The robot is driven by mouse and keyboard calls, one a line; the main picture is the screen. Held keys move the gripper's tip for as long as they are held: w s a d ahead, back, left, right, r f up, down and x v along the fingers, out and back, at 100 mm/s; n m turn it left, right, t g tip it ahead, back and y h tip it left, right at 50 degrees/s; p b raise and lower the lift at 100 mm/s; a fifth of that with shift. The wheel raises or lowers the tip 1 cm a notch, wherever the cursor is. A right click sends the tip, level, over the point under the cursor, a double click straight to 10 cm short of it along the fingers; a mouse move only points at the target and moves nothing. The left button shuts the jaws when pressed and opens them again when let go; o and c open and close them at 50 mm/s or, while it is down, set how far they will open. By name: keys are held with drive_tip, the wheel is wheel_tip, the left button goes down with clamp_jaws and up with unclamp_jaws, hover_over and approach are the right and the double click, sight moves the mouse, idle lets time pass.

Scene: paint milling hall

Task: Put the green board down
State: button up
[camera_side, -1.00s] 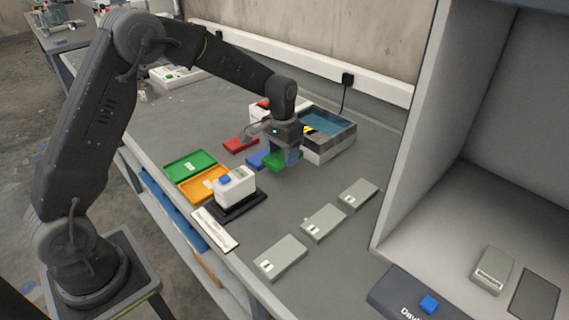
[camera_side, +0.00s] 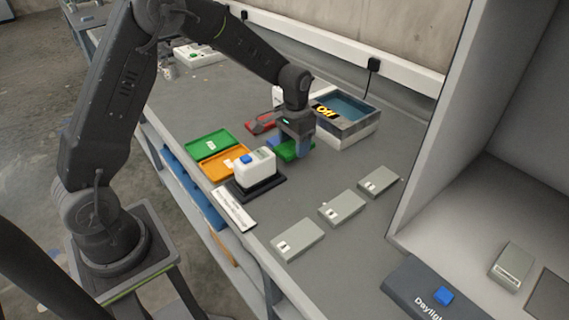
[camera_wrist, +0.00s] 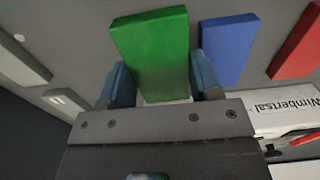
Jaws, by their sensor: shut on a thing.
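The green board (camera_side: 291,151) is between the fingers of my gripper (camera_side: 291,143), at or just above the grey bench top; I cannot tell whether it touches. In the wrist view the green board (camera_wrist: 152,45) extends forward from between the two blue-grey fingers of my gripper (camera_wrist: 163,86), which is shut on it. A blue board (camera_wrist: 227,48) lies beside it on the right, with a gap, and a red board (camera_wrist: 297,45) lies beyond. In the side view the blue board (camera_side: 273,146) is partly hidden behind my gripper.
Green (camera_side: 210,143) and orange (camera_side: 222,164) trays lie left of my gripper. A white device with a blue button (camera_side: 254,167) stands in front on a black base. An open box (camera_side: 352,130) stands close behind right. Several grey blocks (camera_side: 342,207) lie front right; bench between is clear.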

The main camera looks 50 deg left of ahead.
drive_tip(key=shift+w+d+f, duration=0.1)
drive_tip(key=shift+d+f, duration=0.3)
drive_tip(key=shift+d, duration=0.1)
drive_tip(key=s+a+r+n, duration=0.1)
drive_tip(key=a+n, duration=0.1)
drive_tip(key=s+a+r+n, duration=0.1)
drive_tip(key=a+n, duration=0.2)
drive_tip(key=s+a+r+n, duration=0.1)
drive_tip(key=a+n, duration=0.1)
drive_tip(key=a, duration=0.1)
drive_tip(key=shift+s+a, duration=0.1)
drive_tip(key=shift+a, duration=0.05)
drive_tip(key=s+a+r+n, duration=0.4)
drive_tip(key=s+a+n, duration=0.4)
drive_tip(key=s+n, duration=0.45)
drive_tip(key=s+a+r+n, duration=0.3)
drive_tip(key=s+a+n, duration=0.6)
drive_tip(key=n, duration=0.7)
hover_over(211, 145)
drive_tip(key=shift+n, duration=0.25)
wheel_tip(211, 145, down, 6)
drive_tip(key=shift+f, duration=0.25)
drive_tip(key=shift+d+f, duration=0.1)
drive_tip(key=shift+f, duration=1.95)
drive_tip(key=shift+f, duration=0.6)
